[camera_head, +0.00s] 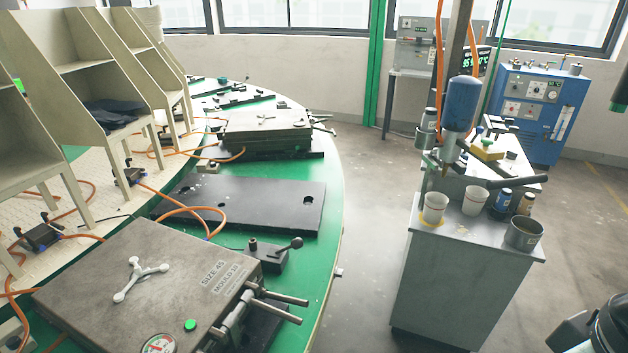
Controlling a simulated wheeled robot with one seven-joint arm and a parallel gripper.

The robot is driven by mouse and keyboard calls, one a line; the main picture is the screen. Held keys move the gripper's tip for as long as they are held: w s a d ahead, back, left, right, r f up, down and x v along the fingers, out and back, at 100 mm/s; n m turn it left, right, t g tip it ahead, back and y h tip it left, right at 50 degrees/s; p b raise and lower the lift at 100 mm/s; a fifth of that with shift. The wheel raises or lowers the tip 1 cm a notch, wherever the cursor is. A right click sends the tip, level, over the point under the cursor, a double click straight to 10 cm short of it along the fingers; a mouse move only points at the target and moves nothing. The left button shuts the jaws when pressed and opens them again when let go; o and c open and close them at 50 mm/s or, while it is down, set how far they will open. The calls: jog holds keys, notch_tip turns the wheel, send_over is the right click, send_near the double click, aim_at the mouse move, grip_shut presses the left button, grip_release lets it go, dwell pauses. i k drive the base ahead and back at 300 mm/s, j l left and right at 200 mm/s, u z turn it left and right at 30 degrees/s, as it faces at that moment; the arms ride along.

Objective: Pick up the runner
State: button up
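A pale grey, three-armed piece that looks like the runner (140,278) lies flat on top of the near closed mould (85,290), at the lower left. The mould is a dark grey slab with "SIZE 45 MOULD 13" on it. A similar small pale piece (266,119) lies on a mould farther back on the carousel. I cannot make out my gripper. Dark parts, perhaps of my arm, show in the lower right corner, with no fingertips that I can tell.
The green round carousel (325,228) carries a dark flat plate (250,203), orange hoses and cream shelves (95,75). A pressure gauge (158,344), green button and metal rods sit at the near mould's edge. A grey cabinet (440,285) with cups stands right. Floor between is clear.

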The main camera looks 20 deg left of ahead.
aim_at(119, 297)
jog(key=u, duration=1.9)
